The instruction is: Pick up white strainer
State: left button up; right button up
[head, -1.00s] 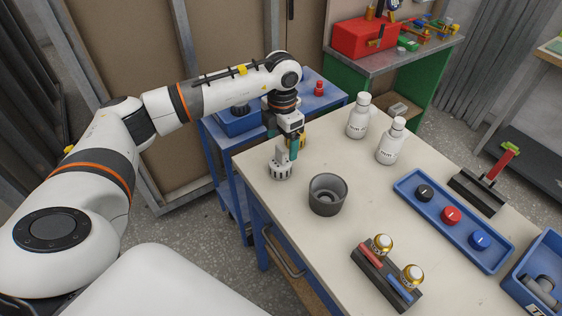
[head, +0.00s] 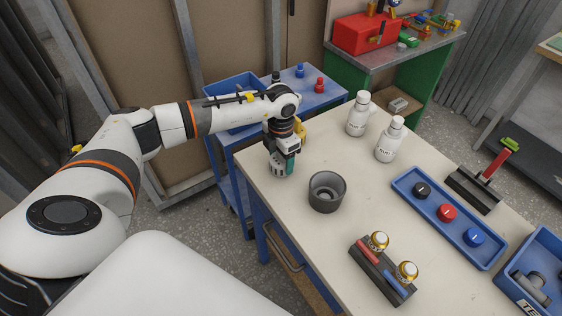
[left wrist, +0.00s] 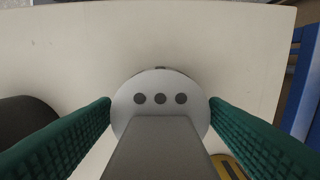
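The white strainer (head: 279,171) stands upright on the table near its left corner, mostly hidden behind my left gripper in the head view. In the left wrist view the strainer (left wrist: 160,123) shows as a round white base with a row of dark holes and a grey-white upper part rising toward the camera. My left gripper (head: 284,164) points down over it. Its green fingers (left wrist: 160,110) are spread on both sides of the strainer, with gaps beside the upper part. My right gripper is not in view.
A dark grey cup (head: 327,193) stands close to the right of the strainer. Two white bottles (head: 375,128) stand farther back. A blue tray (head: 447,217) with caps and a dark holder (head: 381,275) with gold-topped items are to the right.

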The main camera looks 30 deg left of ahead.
pick_arm(q)
jog(key=c, duration=0.6)
jog(key=shift+c, duration=0.2)
